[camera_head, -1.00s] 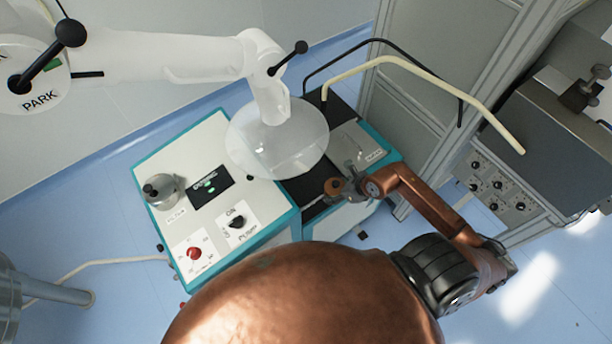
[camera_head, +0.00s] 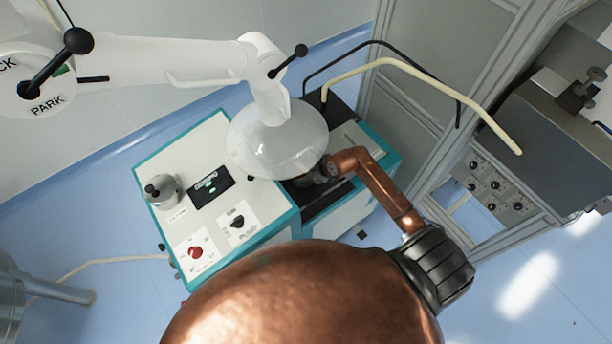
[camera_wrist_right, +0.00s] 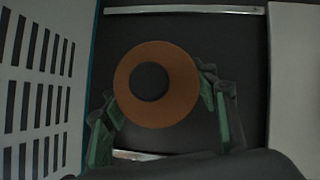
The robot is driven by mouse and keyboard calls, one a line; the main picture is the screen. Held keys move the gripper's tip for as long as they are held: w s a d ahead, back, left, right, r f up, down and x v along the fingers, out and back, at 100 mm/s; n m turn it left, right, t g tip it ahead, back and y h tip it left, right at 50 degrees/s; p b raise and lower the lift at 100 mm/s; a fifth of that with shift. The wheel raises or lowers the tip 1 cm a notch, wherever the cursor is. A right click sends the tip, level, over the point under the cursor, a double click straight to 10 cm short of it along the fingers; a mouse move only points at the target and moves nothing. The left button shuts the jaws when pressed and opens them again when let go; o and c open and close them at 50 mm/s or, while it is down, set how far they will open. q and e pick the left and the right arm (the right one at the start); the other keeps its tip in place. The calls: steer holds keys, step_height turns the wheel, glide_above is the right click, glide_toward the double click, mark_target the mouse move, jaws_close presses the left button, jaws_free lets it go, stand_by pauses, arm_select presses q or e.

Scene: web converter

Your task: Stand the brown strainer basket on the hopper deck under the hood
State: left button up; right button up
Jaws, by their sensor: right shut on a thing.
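The brown strainer basket (camera_wrist_right: 183,92) shows in the right wrist view as a brown ring with a dark round centre. My right gripper (camera_wrist_right: 160,112) is shut on it, with a greenish finger on each side. In the head view the right gripper (camera_head: 312,176) is at the lower right edge of the clear hood (camera_head: 277,142), and the basket is hidden there. The dark hopper deck (camera_head: 322,200) lies beneath the hood and gripper; it also shows in the wrist view (camera_wrist_right: 225,45). I cannot tell whether the basket touches the deck. My left gripper is out of view.
The white control top (camera_head: 215,215) with a metal pot (camera_head: 162,190) and a red knob (camera_head: 194,252) is left of the deck. A white arm (camera_head: 180,65) carries the hood. A cream hose (camera_head: 400,66) and a grey cabinet (camera_head: 555,145) are at the right.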

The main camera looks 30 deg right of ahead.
steer(key=shift+s+d+f, duration=0.1)
steer(key=shift+s+f, duration=0.15)
steer(key=shift+f, duration=0.15)
steer(key=o, duration=0.9)
steer(key=shift+f, duration=0.2)
steer(key=o, duration=0.5)
steer(key=shift+r, duration=0.1)
steer(key=shift+c, duration=0.2)
steer(key=shift+r, duration=0.15)
steer(key=shift+s+d+r, duration=0.15)
steer(key=shift+s+r, duration=0.05)
steer(key=shift+r, duration=0.05)
steer(key=s+d, duration=0.1)
steer(key=s, duration=0.2)
steer(key=s+d+b, duration=0.1)
steer(key=s, duration=0.3)
steer(key=s+d, duration=0.2)
steer(key=s, duration=0.2)
steer(key=shift+s+d+r, duration=0.1)
steer(key=shift+s+r, duration=0.1)
